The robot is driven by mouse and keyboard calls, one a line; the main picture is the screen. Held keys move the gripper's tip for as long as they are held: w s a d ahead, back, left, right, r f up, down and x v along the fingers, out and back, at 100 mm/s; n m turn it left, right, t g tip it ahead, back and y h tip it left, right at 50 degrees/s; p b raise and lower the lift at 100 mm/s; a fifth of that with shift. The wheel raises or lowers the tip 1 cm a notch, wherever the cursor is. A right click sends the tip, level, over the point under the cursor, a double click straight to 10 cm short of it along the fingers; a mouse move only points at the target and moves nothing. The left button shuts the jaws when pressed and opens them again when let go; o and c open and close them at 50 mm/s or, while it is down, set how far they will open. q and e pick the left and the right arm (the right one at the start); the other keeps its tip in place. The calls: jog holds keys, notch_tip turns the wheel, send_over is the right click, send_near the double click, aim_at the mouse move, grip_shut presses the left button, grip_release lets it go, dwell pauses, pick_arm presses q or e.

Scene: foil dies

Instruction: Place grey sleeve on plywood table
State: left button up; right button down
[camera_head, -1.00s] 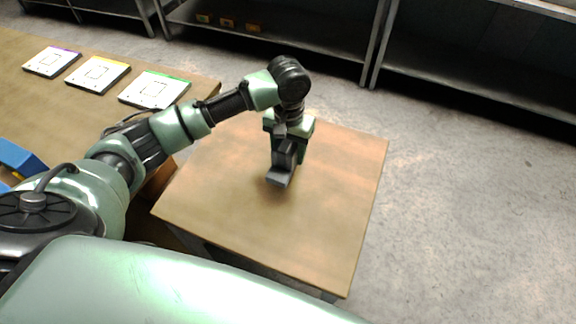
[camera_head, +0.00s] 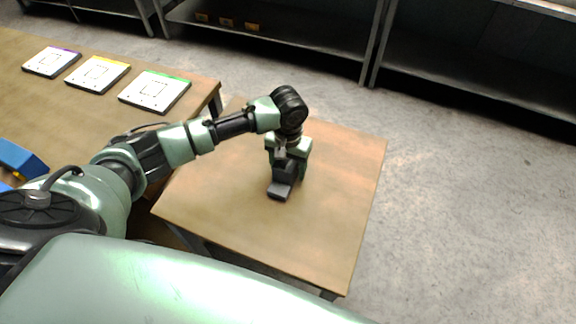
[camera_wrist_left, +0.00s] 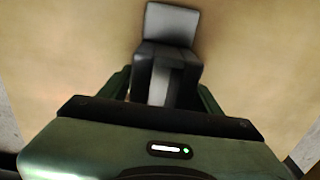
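The grey sleeve (camera_head: 280,191) is a dark grey piece with a lighter flat face, over the middle of the plywood table (camera_head: 335,200). My left gripper (camera_head: 288,160) points down over the table with its fingers on either side of the sleeve. In the left wrist view the sleeve (camera_wrist_left: 172,24) sits between the fingers of my left gripper (camera_wrist_left: 165,92), which look closed against its sides. The sleeve is low over the tabletop; I cannot tell whether it touches. My right gripper is not in view.
A longer table (camera_head: 50,125) at the left carries white plates with purple (camera_head: 52,61), yellow (camera_head: 98,74) and green (camera_head: 155,91) edges. A blue object (camera_head: 20,158) lies at the left edge. Metal shelves (camera_head: 300,30) stand behind. The plywood tabletop is otherwise clear.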

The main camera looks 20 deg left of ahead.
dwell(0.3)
pick_arm(q)
notch_tip(320, 180, up, 12)
jog(key=shift+r+b, duration=0.15)
jog(key=shift+b, duration=0.2)
dwell(0.6)
